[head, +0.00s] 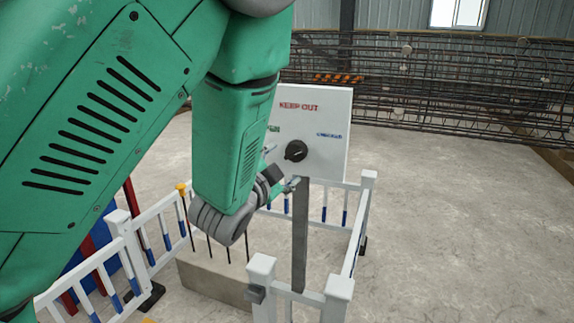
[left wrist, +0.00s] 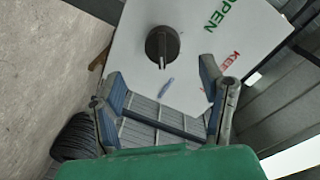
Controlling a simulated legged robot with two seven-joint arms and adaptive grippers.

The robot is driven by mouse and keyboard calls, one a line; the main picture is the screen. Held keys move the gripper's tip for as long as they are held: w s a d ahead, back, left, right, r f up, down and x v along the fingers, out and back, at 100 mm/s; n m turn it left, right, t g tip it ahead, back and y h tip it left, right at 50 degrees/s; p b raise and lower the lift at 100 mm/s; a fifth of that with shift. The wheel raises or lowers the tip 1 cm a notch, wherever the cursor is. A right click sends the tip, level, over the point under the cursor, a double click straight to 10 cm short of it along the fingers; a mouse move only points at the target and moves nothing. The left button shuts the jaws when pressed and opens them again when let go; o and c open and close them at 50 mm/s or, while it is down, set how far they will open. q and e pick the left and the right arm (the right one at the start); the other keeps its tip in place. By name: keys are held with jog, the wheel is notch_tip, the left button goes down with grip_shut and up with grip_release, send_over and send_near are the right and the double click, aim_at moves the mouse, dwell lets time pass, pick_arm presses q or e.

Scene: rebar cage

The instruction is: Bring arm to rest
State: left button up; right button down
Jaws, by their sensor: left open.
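My green left arm comes in from the left of the head view. The panel reads "KEEP OUT" in red, with green lettering partly hidden by the arm. My right gripper is not in view.
A concrete block (head: 215,282) with upright bars sits below my wrist. Long rebar cages (head: 450,85) lie behind. The floor at the right is clear.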

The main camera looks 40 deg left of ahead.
pick_arm(q)
jog(key=shift+f, duration=0.1)
jog(key=s+d+f+n+g, duration=0.1)
jog(key=s+f+g, duration=0.25)
jog(key=f, duration=0.55)
jog(key=s+d+f+n+g+h, duration=0.1)
jog(key=s+f+n+g, duration=0.1)
jog(key=s+f, duration=0.45)
jog(key=s+d+f+n+g, duration=0.1)
jog(key=s+f+g, duration=0.15)
jog(key=f, duration=0.85)
jog(key=s+d+f+n+g+h, duration=0.1)
jog(key=s+f+g, duration=0.3)
jog(key=s, duration=0.5)
jog(key=s+d+f+n+g+h, duration=0.1)
jog(key=s+d+f+n+g, duration=0.1)
jog(key=s+f, duration=0.5)
jog(key=s+d+g, duration=0.1)
jog(key=s+g, duration=0.1)
jog(key=s, duration=0.1)
jog(key=shift+s+d+f, duration=0.25)
jog(key=shift+d+f, duration=0.05)
jog(key=shift+f, duration=0.1)
